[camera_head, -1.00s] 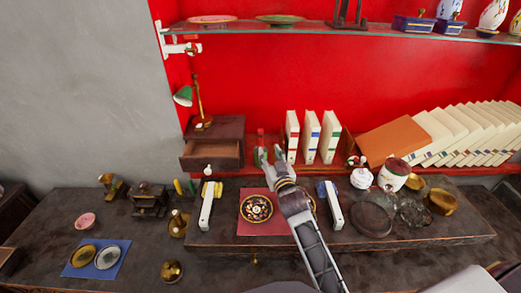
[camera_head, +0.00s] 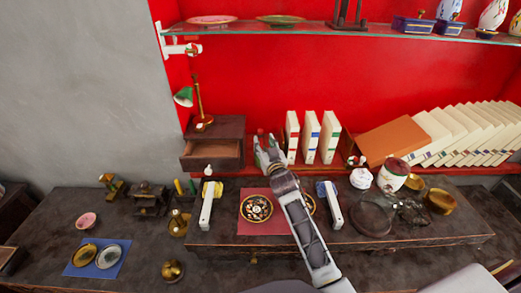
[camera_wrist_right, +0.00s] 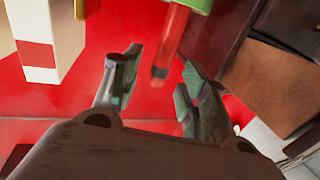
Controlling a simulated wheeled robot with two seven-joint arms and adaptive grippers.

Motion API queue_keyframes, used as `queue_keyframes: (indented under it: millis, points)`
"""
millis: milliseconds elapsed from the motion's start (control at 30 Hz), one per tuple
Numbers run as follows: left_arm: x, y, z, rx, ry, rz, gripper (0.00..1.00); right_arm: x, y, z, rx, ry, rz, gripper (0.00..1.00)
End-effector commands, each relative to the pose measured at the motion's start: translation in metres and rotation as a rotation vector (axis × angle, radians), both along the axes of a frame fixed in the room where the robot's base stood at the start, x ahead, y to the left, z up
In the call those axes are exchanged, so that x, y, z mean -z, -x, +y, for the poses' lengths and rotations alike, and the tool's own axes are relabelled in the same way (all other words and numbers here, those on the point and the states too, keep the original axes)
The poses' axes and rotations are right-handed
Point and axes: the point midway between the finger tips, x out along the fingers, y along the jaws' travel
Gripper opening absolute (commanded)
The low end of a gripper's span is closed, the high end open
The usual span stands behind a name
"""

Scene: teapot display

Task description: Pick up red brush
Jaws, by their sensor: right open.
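A red rod-like thing (camera_wrist_right: 172,42), probably the red brush, shows in the right wrist view with its dark-tipped end between the fingers. A bright green part adjoins it at the top of that view. In the head view a small red bit (camera_head: 260,132) shows just above my right gripper (camera_head: 264,144), in front of the red back wall. The gripper's base hides the lower part there. My right gripper is open, its fingers (camera_wrist_right: 156,76) on either side of the red end, with visible gaps. My left gripper is not in view.
White upright books (camera_head: 310,137) stand close to the right of my gripper. A dark box with an open drawer (camera_head: 212,152) is close on the left. A glass shelf (camera_head: 330,31) runs above. Plates, jars and white-handled items crowd the table (camera_head: 225,236).

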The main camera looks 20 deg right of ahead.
Motion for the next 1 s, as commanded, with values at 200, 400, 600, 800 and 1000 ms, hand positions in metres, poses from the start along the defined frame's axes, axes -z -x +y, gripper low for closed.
queue_keyframes:
  millis: [200, 400, 600, 800, 1000]
  points:
    - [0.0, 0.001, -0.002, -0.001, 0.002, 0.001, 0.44, 0.0, 0.0, 0.0, 0.0, 0.0, -0.001, 0.43]
    - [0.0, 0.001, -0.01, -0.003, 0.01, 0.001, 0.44, 0.0, -0.002, 0.0, 0.0, 0.0, -0.001, 0.43]
    - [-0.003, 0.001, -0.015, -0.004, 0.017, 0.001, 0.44, 0.0, -0.013, 0.001, 0.0, 0.0, -0.001, 0.43]
    - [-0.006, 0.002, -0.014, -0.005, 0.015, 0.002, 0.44, 0.0, -0.03, 0.002, 0.0, 0.001, -0.002, 0.43]
    - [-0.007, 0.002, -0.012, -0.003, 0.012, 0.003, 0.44, 0.001, -0.045, 0.001, 0.0, 0.0, -0.001, 0.43]
